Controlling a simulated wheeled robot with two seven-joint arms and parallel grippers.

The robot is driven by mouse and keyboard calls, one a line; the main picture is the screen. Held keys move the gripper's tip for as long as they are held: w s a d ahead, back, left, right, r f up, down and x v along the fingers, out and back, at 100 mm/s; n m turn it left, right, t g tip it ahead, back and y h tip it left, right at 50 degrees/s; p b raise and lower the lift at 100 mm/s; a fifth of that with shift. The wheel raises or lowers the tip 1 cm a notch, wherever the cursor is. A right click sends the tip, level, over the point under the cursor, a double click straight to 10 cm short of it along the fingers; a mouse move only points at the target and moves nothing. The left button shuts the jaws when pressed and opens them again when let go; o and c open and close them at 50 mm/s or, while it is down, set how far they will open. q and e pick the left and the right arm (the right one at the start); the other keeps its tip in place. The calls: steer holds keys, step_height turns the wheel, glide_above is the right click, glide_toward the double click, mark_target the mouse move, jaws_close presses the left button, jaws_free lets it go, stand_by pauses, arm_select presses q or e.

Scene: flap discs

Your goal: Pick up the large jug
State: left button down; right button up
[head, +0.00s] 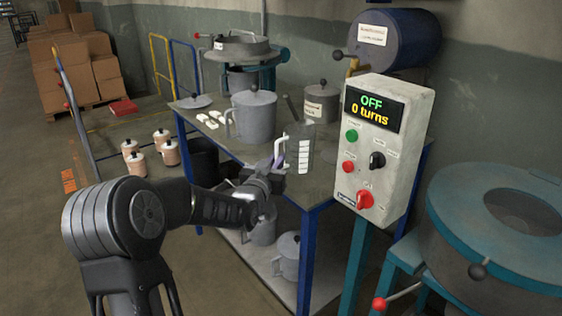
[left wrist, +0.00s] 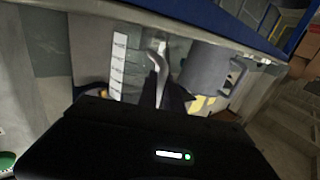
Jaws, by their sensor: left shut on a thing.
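A clear, see-through jug with a strip of white scale marks (head: 303,152) stands upright at the near right edge of the table, beside the control box. Its pale handle (head: 281,146) points left. My left gripper (head: 277,165) is at this handle and shut on it. In the left wrist view the handle (left wrist: 157,65) rises between my fingers (left wrist: 166,92), with the white scale strip (left wrist: 118,62) to its left. A large grey lidded jug (head: 256,118) stands behind on the table; it also shows in the left wrist view (left wrist: 203,70). My right gripper is not in view.
A control box (head: 381,150) reading "OFF, 0 turns" stands close right of the clear jug. Small white blocks (head: 208,121) and a grey lidded pot (head: 321,104) are on the table (head: 225,143). More grey jugs (head: 289,256) sit on the lower shelf. A teal-rimmed drum (head: 455,215) is at right.

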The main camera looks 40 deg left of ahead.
arm_select(q)
step_height(320, 180, up, 9)
steer(key=shift+r+p, duration=0.1)
steer(key=shift+p, duration=0.2)
stand_by(0.4)
steer(key=c, duration=2)
jaws_free()
jaws_close()
